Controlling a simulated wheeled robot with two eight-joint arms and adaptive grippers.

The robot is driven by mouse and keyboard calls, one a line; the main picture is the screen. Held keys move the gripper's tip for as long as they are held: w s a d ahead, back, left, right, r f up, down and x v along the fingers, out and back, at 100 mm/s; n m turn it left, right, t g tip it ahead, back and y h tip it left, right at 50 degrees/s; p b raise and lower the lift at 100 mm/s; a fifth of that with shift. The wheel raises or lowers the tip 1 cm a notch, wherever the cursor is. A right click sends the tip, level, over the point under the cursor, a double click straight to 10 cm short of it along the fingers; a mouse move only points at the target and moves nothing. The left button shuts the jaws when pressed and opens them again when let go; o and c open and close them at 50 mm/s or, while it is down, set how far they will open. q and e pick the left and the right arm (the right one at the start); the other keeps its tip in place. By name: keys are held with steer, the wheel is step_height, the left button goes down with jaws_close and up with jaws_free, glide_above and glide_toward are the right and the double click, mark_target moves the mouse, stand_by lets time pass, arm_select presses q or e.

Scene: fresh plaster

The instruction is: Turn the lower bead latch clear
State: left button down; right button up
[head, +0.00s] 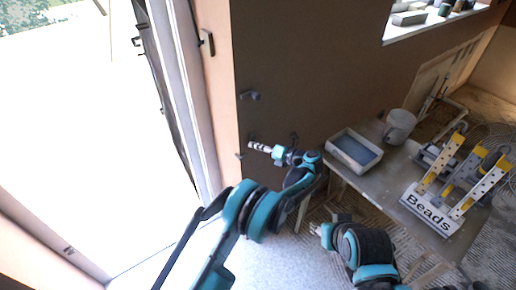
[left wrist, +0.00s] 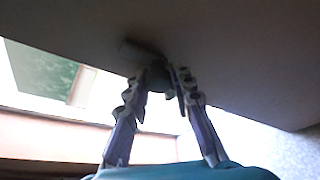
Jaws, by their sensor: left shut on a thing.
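My left gripper (head: 256,146) reaches to the brown wall panel in the head view. In the left wrist view the gripper (left wrist: 160,80) has one finger on each side of a dark latch (left wrist: 157,73) and is shut on it. The latch's bar points up and left there, close to the panel surface. In the head view the gripper mostly hides this lower latch. An upper dark latch (head: 249,95) sits on the panel above and is untouched. My right gripper (head: 318,230) is low at the centre; its fingers are too small to read.
A bench (head: 402,181) at right carries a pale tray (head: 336,155), a white bucket (head: 400,126) and a rack labelled Beads (head: 430,208). A bright open doorway lies left of the panel. A window ledge with small items is at top right.

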arm_select(q)
steer(key=shift+a, duration=0.1)
stand_by(0.4)
steer(key=c, duration=1.3)
jaws_free()
steer(key=v, duration=1.2)
steer(key=shift+w, duration=0.1)
